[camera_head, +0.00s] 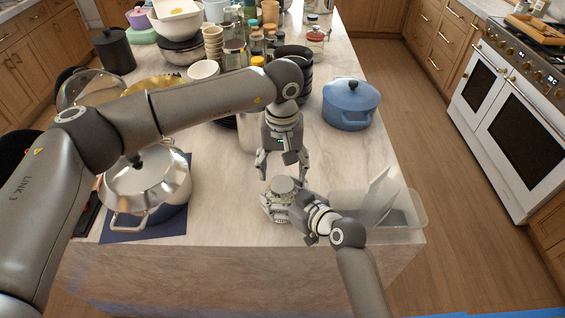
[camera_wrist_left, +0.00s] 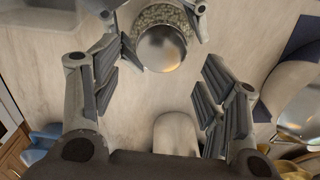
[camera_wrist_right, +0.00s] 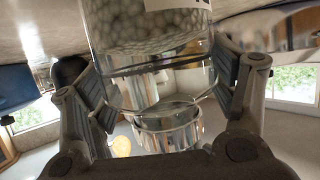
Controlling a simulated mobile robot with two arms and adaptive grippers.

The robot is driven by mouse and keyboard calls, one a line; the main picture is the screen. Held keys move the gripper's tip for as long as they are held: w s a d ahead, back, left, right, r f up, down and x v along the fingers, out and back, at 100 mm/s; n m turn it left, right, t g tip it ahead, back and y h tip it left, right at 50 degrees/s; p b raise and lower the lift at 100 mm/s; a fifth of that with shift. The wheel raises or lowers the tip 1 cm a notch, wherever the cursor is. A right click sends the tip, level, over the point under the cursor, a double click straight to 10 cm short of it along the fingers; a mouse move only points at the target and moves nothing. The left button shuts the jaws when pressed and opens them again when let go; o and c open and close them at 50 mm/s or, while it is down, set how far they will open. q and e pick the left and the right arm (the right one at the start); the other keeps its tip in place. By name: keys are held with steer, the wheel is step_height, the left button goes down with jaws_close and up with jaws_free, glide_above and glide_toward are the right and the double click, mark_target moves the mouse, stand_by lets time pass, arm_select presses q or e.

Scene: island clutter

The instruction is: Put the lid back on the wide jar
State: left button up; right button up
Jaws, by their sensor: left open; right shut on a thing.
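The wide jar (camera_head: 281,212) is clear glass, partly filled with pale round pieces, and stands upright near the counter's front edge. Its round silver lid (camera_head: 282,185) is on top of the jar; it also shows in the left wrist view (camera_wrist_left: 162,50). I cannot tell if it is fully seated. My right gripper (camera_head: 284,208) is shut around the jar's side, and the jar fills the right wrist view (camera_wrist_right: 155,30). My left gripper (camera_head: 283,170) is open and empty just above and behind the lid, pointing down.
A steel pot (camera_head: 145,187) stands left on a dark blue mat (camera_head: 172,222). A clear bin (camera_head: 408,212) is right of the jar. A blue lidded pot (camera_head: 350,105) stands behind it. Stacked bowls, cups and bottles crowd the back. Bare counter lies between the mat and the jar.

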arm_select(q)
steer(key=n, duration=0.4)
steer(key=shift+r, duration=0.2)
steer(key=n, duration=0.5)
steer(key=shift+r, duration=0.25)
steer(key=n, duration=0.3)
steer(key=shift+r+n, duration=0.15)
steer(key=shift+n, duration=0.15)
steer(key=n, duration=0.5)
steer(key=shift+s+r, duration=0.1)
steer(key=shift+r, duration=0.15)
steer(key=n, duration=0.5)
steer(key=shift+r, duration=0.25)
steer(key=n, duration=0.3)
steer(key=shift+r+n, duration=0.2)
steer(key=shift+n, duration=0.2)
steer(key=n, duration=0.5)
steer(key=shift+r, duration=0.25)
steer(key=n, duration=0.5)
steer(key=shift+s+r, duration=0.1)
steer(key=shift+r, duration=0.15)
steer(key=shift+f, duration=0.1)
